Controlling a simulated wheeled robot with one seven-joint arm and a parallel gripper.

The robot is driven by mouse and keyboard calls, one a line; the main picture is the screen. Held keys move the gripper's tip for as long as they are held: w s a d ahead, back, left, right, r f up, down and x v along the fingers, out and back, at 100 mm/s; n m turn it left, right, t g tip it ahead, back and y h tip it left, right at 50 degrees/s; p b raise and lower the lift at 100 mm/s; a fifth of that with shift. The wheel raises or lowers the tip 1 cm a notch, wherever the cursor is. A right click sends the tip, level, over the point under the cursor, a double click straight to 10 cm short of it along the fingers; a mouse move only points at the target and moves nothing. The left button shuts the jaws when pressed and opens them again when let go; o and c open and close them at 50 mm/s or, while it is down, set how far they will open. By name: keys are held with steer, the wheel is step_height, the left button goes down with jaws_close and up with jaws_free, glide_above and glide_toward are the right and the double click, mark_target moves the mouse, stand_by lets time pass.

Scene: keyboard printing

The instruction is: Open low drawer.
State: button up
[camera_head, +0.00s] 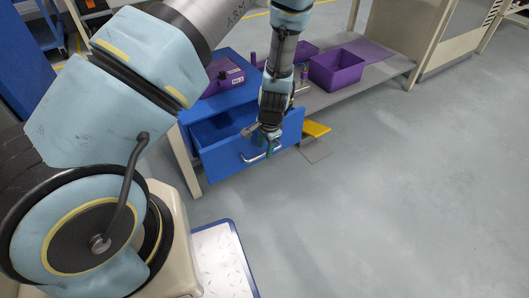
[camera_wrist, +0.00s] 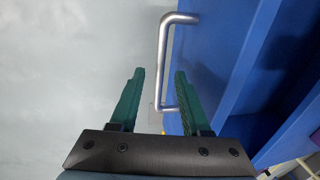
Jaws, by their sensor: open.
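The blue drawer (camera_head: 250,145) under the workbench is pulled out, and part of its inside shows. Its silver bar handle (camera_head: 258,155) is on the front face. In the wrist view the handle (camera_wrist: 164,60) runs away from the gripper, with the blue drawer front (camera_wrist: 215,60) to its right. My gripper (camera_head: 268,150) is at the drawer front beside the handle. In the wrist view its green fingers (camera_wrist: 159,75) are apart, with the handle's near end between them. I cannot tell whether either finger touches the handle.
A yellow piece (camera_head: 316,129) is right of the drawer. A white plate with a blue edge (camera_head: 222,262) is in front. The grey floor (camera_head: 400,200) to the right is clear.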

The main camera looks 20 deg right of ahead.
steer(key=shift+w+f, duration=0.15)
steer(key=shift+f, duration=0.6)
steer(key=shift+c, duration=0.4)
jaws_close()
stand_by(0.5)
